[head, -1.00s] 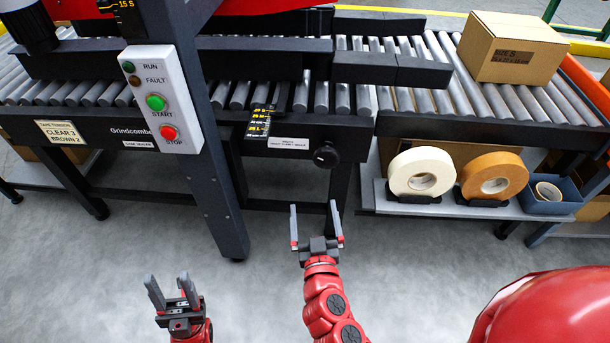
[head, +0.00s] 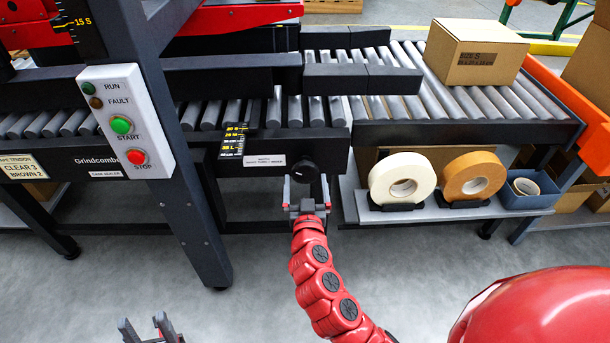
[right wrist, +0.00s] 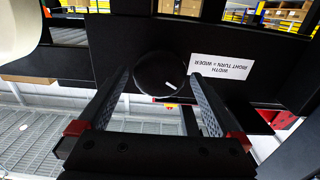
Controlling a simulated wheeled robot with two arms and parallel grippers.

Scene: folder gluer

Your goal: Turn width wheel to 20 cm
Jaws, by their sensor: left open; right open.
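The width wheel (head: 305,170) is a black round knob on the dark front beam of the conveyor, with a white mark on its face. It also shows in the right wrist view (right wrist: 161,75), between the fingers. A white width label (head: 265,160) sits left of it, and a black scale with yellow marks (head: 233,140) is further left. My right gripper (head: 306,180) is open, its fingers on either side of the wheel; I cannot tell whether they touch it. My left gripper (head: 143,325) is open and empty at the bottom left, partly cut off.
A control box with RUN, FAULT, START and STOP (head: 125,122) is on the post at left. White tape (head: 402,178) and brown tape (head: 470,176) stand on a low shelf at right. A carton (head: 473,52) rests on the rollers. The floor in front is clear.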

